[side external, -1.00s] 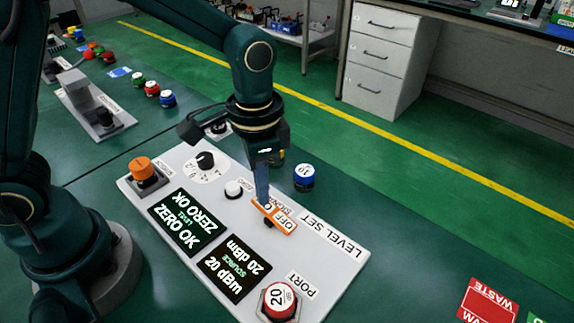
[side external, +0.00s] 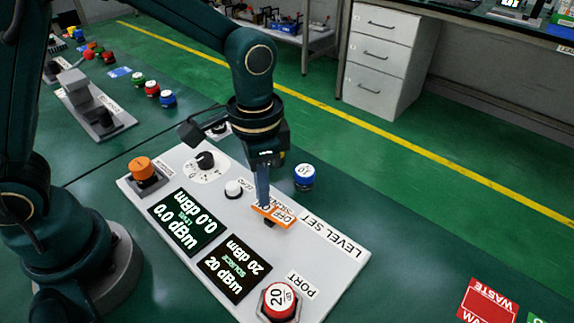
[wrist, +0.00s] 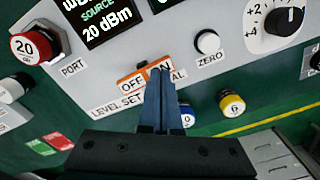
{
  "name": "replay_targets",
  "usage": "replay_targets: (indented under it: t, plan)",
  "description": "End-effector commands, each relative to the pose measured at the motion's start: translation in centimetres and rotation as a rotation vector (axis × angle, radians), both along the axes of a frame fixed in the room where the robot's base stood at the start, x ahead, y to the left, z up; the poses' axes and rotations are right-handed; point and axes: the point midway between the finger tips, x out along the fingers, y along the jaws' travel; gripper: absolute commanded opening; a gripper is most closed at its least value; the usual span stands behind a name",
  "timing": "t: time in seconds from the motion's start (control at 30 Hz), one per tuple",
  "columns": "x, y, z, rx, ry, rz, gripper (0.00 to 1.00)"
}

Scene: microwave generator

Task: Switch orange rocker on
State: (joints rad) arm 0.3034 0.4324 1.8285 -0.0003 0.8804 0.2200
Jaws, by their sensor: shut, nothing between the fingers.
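The orange rocker (side external: 284,217) sits on the pale instrument panel (side external: 325,262), with ends marked OFF and ON. My gripper (side external: 263,204) is shut and empty, pointing down with its tips at the ON end, seemingly touching it. In the wrist view the tips (wrist: 159,73) partly cover the ON label, while the OFF end (wrist: 131,85) of the rocker is clear. The ON end looks pressed down and the OFF end raised. The level display (side external: 188,224) reads 0.0 dBm and the source display (side external: 235,266) reads 20 dBm.
A white zero button (side external: 234,189), a black dial (side external: 205,161) and an orange-capped knob (side external: 142,169) are on the panel. A red 20 plug (side external: 279,301) is at the port. A blue capped part (side external: 304,177) stands just behind the panel.

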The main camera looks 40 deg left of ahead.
Motion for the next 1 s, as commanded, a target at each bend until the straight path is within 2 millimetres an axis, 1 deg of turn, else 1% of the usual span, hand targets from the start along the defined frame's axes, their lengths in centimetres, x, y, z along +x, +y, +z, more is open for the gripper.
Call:
replay_targets:
  t: [0.1,0.7,0.83,1.0]
  plan:
    - [0.0,0.0,1.0,-0.001,-0.003,0.0,0.0]
    - [0.0,0.0,5.6,-0.001,-0.003,0.0,0.0]
    - [0.0,0.0,6.2,0.0,-0.002,0.0,0.0]
    - [0.0,0.0,6.3,0.0,0.001,0.0,0.0]
